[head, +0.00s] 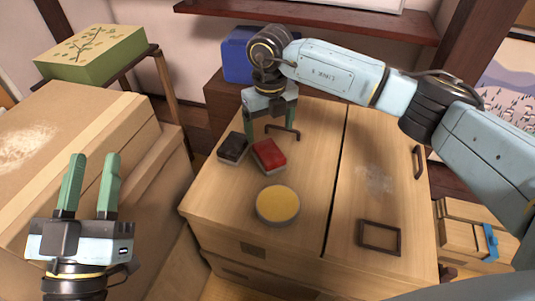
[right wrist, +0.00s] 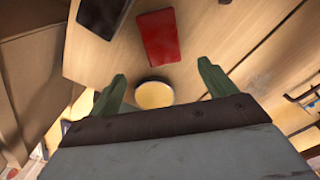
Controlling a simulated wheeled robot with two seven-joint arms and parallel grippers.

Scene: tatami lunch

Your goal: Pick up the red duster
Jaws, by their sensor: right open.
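The red duster (head: 269,153) is a red block with a grey underside, lying on the light wooden cabinet top (head: 325,150). It also shows in the right wrist view (right wrist: 158,36), beyond the fingertips. My right gripper (head: 270,128) is open and empty, pointing down just behind the red duster in the head view. Its two green fingers show apart in the right wrist view (right wrist: 161,71). My left gripper (head: 92,157) is open and empty at the lower left, fingers pointing up, away from the duster.
A black duster (head: 233,147) lies close to the left of the red one. A round yellow-topped object (head: 278,204) is in front. A dark square frame (head: 380,237) and a whitish smudge (head: 374,180) are on the right part. A blue box (head: 237,55) stands behind.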

